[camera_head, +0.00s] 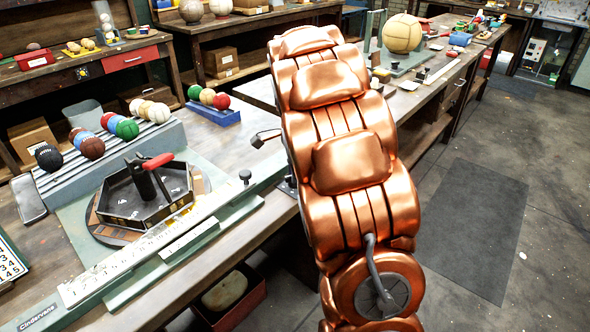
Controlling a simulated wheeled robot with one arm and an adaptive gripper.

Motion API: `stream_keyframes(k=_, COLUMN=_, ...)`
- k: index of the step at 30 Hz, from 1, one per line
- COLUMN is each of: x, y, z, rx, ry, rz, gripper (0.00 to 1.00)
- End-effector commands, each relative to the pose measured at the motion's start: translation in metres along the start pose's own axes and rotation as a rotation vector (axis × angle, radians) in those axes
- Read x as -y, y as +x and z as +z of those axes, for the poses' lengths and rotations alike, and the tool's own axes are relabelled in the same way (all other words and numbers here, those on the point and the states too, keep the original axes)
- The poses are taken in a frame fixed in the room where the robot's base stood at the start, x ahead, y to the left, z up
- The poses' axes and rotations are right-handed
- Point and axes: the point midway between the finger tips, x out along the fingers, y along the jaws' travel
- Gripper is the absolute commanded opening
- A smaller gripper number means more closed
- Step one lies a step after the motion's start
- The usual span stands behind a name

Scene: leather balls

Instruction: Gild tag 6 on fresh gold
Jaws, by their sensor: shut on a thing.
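My copper arm fills the middle of the view, and my gripper is not visible; it may be hidden behind the arm. A black many-sided tray (120,214) with small pale tags on its walls stands on a round wooden base on the bench. A dark post with a red handle (158,161) rises from it. A pale strip with a row of numbers (130,258) runs along the front of the green plate; I cannot single out tag 6. A small yellow patch (182,211) shows beside the tray; I cannot tell whether it is gold.
Several coloured balls (90,148) sit on a stepped grey rack behind the tray. A blue stand (215,115) holds more balls. A number card (10,262) lies at the left edge. A large tan ball (402,33) stands on the far bench. A dark mat (470,230) lies on open floor.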

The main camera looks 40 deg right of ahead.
Motion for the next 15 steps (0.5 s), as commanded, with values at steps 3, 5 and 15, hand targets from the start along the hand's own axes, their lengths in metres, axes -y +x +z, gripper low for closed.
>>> stream_keyframes(k=3, x=0.0004, y=-0.0006, z=0.0000, rx=0.000, ry=0.023, rz=-0.001, gripper=0.00)
stream_keyframes(k=5, x=0.0004, y=-0.0005, z=0.0000, rx=0.000, ry=0.029, rz=-0.002, gripper=0.00)
stream_keyframes(k=15, x=0.0004, y=-0.0004, z=0.0002, rx=0.001, ry=0.035, rz=-0.002, gripper=0.00)
